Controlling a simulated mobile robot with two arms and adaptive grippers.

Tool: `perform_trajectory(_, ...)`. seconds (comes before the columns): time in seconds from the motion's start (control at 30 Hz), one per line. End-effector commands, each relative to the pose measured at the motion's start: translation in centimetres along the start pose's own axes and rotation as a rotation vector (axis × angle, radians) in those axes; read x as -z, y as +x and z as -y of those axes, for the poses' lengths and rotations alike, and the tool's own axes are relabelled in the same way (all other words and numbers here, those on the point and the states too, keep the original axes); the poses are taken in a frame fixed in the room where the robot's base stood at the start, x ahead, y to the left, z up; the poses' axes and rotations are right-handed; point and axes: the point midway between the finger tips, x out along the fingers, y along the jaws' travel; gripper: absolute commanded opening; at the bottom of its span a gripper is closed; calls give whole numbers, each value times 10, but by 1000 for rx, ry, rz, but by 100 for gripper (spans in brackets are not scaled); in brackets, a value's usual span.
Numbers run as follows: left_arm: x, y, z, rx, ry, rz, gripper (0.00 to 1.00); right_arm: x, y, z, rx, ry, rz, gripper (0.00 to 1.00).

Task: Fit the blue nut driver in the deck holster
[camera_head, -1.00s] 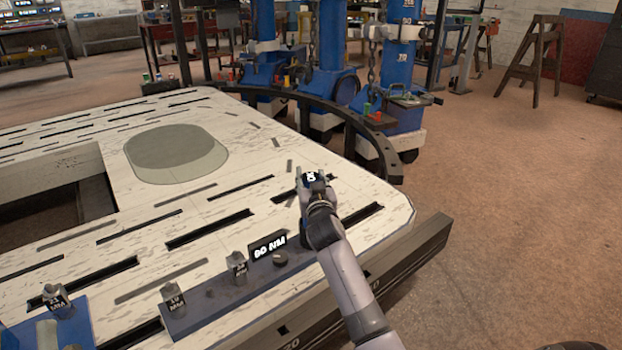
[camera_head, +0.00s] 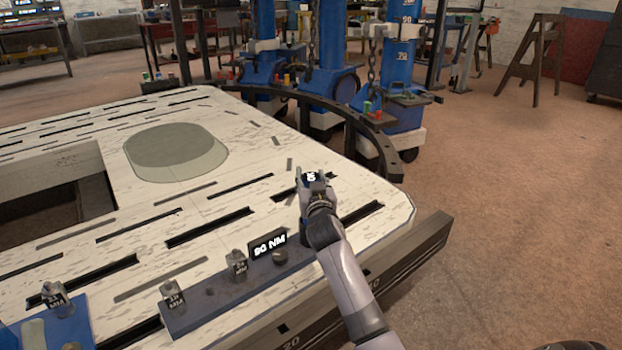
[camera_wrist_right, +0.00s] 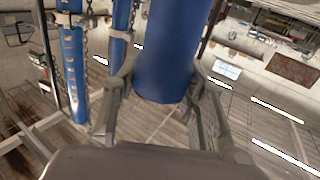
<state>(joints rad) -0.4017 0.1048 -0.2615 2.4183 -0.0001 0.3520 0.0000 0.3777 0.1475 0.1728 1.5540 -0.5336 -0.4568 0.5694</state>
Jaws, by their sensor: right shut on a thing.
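My right gripper (camera_head: 313,178) is over the right part of the pale slotted deck (camera_head: 250,205), near its right corner. In the right wrist view its two fingers (camera_wrist_right: 160,95) are closed on the sides of a blue cylinder (camera_wrist_right: 165,50), which I take for the blue nut driver. Its lower end shows between the fingers; the rest runs out of the picture at the top. No holster can be clearly made out. My left gripper is not in view.
A blue block (camera_head: 75,325) stands at lower left. Blue columns (camera_head: 400,65) with chains stand behind the deck.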

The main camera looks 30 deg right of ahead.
Motion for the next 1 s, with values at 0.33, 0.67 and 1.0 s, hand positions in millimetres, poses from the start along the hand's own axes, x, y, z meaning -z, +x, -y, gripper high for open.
perform_trajectory(0.33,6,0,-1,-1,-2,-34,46,2,0,0,1,0,-7,47)
perform_trajectory(0.67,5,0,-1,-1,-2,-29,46,0,0,0,0,0,-2,62)
perform_trajectory(1.0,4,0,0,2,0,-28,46,-4,-9,0,0,0,5,62)
